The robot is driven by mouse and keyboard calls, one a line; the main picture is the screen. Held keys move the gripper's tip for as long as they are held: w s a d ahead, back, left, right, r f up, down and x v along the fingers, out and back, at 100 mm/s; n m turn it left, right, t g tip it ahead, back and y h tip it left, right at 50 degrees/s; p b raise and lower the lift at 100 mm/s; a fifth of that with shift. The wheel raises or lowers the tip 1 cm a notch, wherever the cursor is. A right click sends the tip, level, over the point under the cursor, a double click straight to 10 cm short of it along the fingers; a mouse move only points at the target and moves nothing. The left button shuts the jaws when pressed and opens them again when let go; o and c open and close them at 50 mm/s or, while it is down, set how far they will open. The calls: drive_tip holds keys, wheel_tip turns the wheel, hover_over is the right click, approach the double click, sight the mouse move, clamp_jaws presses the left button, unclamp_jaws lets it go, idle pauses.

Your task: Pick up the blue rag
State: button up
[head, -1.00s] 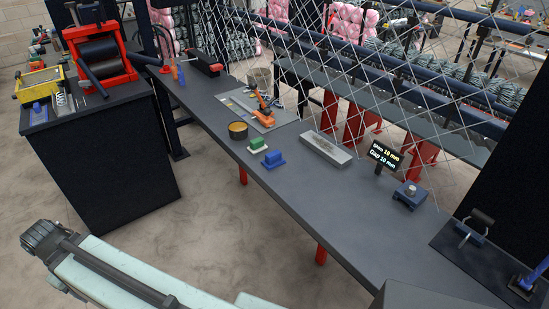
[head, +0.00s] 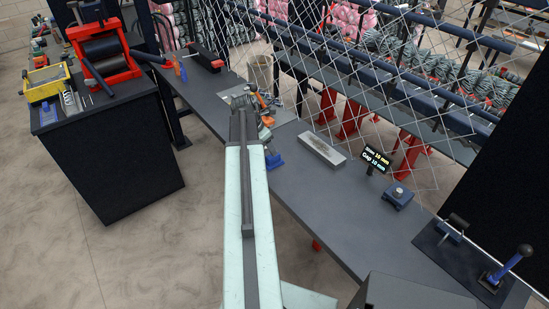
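No cloth clearly shows as a rag. A small blue piece (head: 274,160) lies on the long dark bench, just right of my arm and partly covered by it. My pale green arm reaches up the middle of the picture, over the bench's front edge. Its far end is in front of the grey board with orange tools (head: 264,107).
The bench (head: 330,205) holds a grey whetstone-like block (head: 322,149), a small sign (head: 377,159) and a blue-grey block device (head: 398,195). A chain-link mesh stands behind it. A red roller machine (head: 101,52) and a yellow tray (head: 46,82) stand on the cabinet.

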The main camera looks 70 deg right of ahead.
sight(273, 159)
drive_tip(key=b+x, duration=0.6)
drive_tip(key=x, duration=0.2)
drive_tip(key=shift+w+a+b, duration=0.15)
drive_tip(key=shift+b, duration=0.2)
drive_tip(key=shift+r, duration=0.2)
clamp_jaws()
